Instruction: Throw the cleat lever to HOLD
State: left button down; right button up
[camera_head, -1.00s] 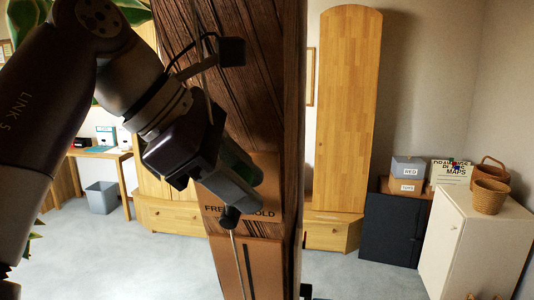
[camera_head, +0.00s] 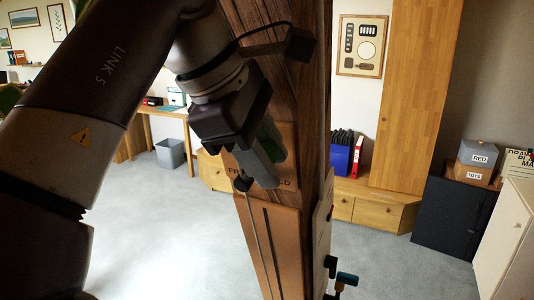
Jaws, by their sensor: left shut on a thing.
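A brown plate (camera_head: 288,145) on the dark timber post (camera_head: 312,110) carries lettering, partly covered, of which "FR" and "LD" show. My left gripper (camera_head: 264,172) lies in front of this plate, its jaws pointing down and right, shut on the cleat lever, which the jaws mostly hide. A green patch shows beside the jaws. A small black knob (camera_head: 242,184) sits at the lower left of the jaws, with a thin line running down from it over a lower brown panel (camera_head: 283,235). I cannot tell which word the lever points at. My right gripper is out of view.
Open grey floor (camera_head: 170,235) lies left of the post. A wooden cabinet (camera_head: 385,207) and a dark box (camera_head: 448,222) stand behind.

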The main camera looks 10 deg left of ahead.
pick_arm(q)
jog(key=shift+f, duration=0.15)
jog(key=c, duration=1.1)
grip_release()
jog(key=shift+c, duration=0.2)
jog(key=shift+d, duration=0.1)
